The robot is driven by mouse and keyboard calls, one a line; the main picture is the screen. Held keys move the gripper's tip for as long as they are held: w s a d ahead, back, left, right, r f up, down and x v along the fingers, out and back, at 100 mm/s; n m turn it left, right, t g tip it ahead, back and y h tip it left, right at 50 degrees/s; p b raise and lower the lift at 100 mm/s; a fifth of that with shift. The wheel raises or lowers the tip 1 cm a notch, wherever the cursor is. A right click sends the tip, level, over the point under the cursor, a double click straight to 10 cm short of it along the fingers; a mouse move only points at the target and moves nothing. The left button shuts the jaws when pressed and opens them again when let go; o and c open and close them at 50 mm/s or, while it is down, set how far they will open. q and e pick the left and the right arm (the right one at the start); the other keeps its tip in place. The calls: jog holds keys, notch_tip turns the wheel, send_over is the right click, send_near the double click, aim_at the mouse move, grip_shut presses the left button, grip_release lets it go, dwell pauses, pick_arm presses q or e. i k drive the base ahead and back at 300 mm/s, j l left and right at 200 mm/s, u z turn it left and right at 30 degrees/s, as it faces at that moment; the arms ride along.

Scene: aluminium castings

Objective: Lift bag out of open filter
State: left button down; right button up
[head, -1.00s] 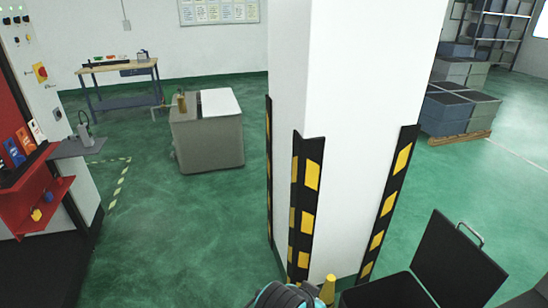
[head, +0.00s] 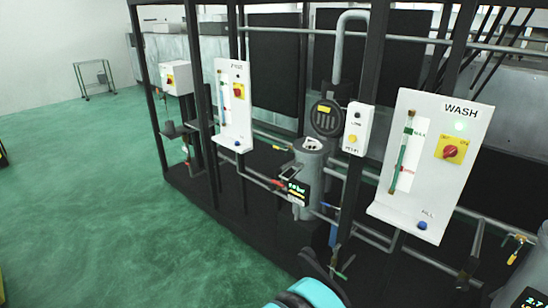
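A grey upright cylindrical vessel (head: 309,165), which looks like the filter, stands on the dark skid in the middle of the head view. A small lit display (head: 295,190) is on its front. Neither gripper is in view. Only a teal and black part of my own arm shows at the bottom edge.
A white WASH panel (head: 430,165) with a red knob stands right of the vessel, and another white panel (head: 234,105) stands left. Black posts and grey pipes (head: 262,180) cross around them. A small trolley (head: 96,75) stands far left.

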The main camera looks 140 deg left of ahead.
aim_at(311, 146)
jog(key=u, duration=4.45)
jog(key=z, duration=0.45)
jog(key=i+j+z, duration=0.55)
jog(key=z, duration=0.15)
jog(key=i+j+z, duration=0.35)
jog(key=k+j, duration=0.05)
